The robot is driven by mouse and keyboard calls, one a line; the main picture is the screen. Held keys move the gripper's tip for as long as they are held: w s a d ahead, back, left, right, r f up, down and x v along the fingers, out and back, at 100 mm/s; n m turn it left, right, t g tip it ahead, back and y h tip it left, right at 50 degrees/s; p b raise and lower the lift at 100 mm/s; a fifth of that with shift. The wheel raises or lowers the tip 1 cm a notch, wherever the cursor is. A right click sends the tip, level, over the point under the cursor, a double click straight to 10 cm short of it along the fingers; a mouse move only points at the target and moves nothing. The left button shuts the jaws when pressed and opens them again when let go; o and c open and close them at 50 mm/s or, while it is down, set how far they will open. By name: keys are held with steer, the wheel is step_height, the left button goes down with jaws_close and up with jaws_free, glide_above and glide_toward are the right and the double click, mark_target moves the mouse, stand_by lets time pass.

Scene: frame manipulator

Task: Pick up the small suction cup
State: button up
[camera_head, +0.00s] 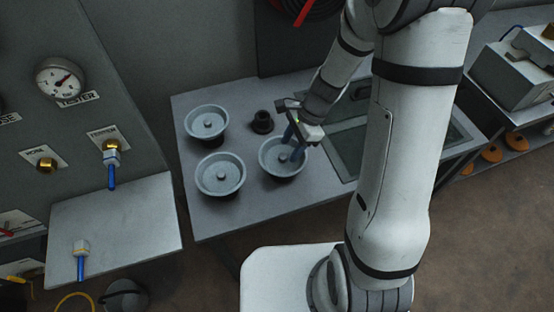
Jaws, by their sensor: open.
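A small black cup-shaped piece (262,122), which looks like the small suction cup, stands on the grey table (245,205) near its back. My gripper (293,143) points down over the right-hand grey round dish (270,158), just right of and nearer than the black piece. Its blue fingers are apart, and I see nothing held between them. The fingertips overlap the dish in the picture; I cannot tell whether they touch it. The black piece is in full view and apart from the fingers.
Two more grey dishes stand on the table, one at the back left (207,123) and one in front (220,175). A glass-topped recess (345,150) lies to the right. A panel with a gauge (60,79) and a small shelf (130,225) stand at left.

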mark_target(284, 157)
steer(key=x, duration=0.4)
steer(key=shift+w, duration=0.25)
steer(key=shift+c, duration=0.2)
jaws_close()
